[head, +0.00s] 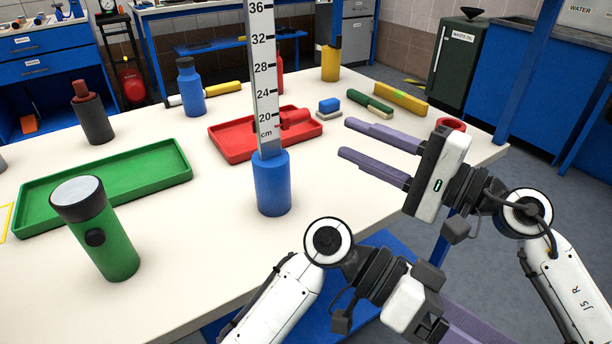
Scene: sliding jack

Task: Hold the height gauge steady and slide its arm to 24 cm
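The height gauge (271,184) stands upright on the white table, with a blue cylindrical base and a tall white scale marked in cm. Marks from 20 to 36 show; its top is cut off by the frame. A red piece (294,118) shows beside the scale's low end; I cannot tell if it is the gauge's arm or a thing in the red tray. My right gripper (346,138) is open and empty, to the right of the scale and apart from it. My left gripper (470,325) is low at the bottom right, partly cut off, its opening unclear.
A green flashlight (112,245) and green tray (105,185) stand left. A red tray (235,149) lies behind the gauge. Blue bottle (190,90), dark bottle (94,115) and yellow can (330,64) stand farther back. The table between flashlight and gauge is clear.

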